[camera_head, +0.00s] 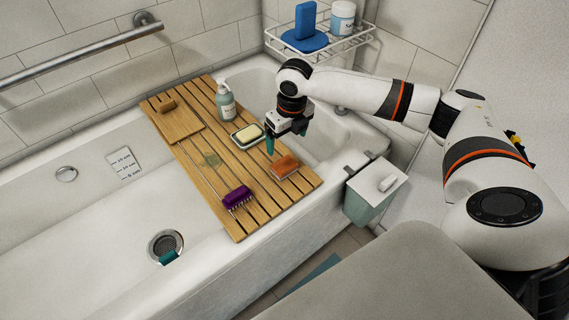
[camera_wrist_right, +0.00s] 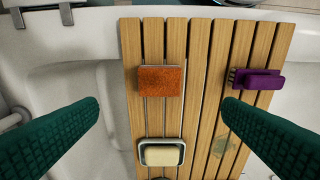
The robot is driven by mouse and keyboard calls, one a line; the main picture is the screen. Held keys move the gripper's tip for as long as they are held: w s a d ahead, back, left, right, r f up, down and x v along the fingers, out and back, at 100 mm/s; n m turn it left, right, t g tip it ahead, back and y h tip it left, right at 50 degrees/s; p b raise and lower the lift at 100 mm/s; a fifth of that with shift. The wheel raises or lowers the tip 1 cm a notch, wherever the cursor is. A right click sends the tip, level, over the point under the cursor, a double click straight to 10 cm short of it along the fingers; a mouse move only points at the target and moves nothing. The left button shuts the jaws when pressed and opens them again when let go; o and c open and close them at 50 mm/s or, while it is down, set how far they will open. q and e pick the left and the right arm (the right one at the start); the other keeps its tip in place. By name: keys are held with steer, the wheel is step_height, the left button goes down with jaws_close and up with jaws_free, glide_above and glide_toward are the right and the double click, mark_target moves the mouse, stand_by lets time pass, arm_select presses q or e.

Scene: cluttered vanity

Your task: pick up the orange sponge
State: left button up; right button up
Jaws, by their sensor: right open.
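The orange sponge (camera_head: 285,166) lies on the wooden slatted tray (camera_head: 305,182) across the bathtub, near its right edge. In the right wrist view the sponge (camera_wrist_right: 160,80) has a rough orange top and lies between the lines of the two fingers, farther away than the fingertips. My right gripper (camera_head: 287,141) is open and empty, above the tray near the sponge and the soap dish. It also shows in the right wrist view (camera_wrist_right: 160,106) with its green fingers wide apart. My left gripper is not in view.
A soap dish with pale soap (camera_head: 246,135) sits just behind the sponge. A purple brush (camera_head: 237,197) lies to its left. A pump bottle (camera_head: 225,100) stands farther back on the tray. A small bin (camera_head: 372,186) hangs at the tub's right edge.

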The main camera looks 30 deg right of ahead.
glide_above(284, 164)
steer(key=f, duration=0.2)
steer(key=s+f, duration=0.1)
steer(key=f, duration=0.1)
steer(key=shift+f+b, duration=0.4)
steer(key=shift+w+f+b, duration=0.2)
steer(key=shift+f+b, duration=0.1)
steer(key=shift+f, duration=1.2)
steer(key=shift+w+f+b, duration=0.15)
steer(key=shift+f+b, duration=0.15)
steer(key=shift+f, duration=1.2)
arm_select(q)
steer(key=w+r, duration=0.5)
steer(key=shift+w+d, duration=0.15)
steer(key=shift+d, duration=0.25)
arm_select(e)
steer(key=shift+c, duration=0.2)
steer(key=c, duration=1)
steer(key=shift+r, duration=0.3)
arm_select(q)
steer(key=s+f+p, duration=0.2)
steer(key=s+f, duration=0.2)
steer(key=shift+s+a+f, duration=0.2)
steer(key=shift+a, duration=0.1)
arm_select(e)
step_height(284, 164, up, 10)
steer(key=shift+f, duration=0.25)
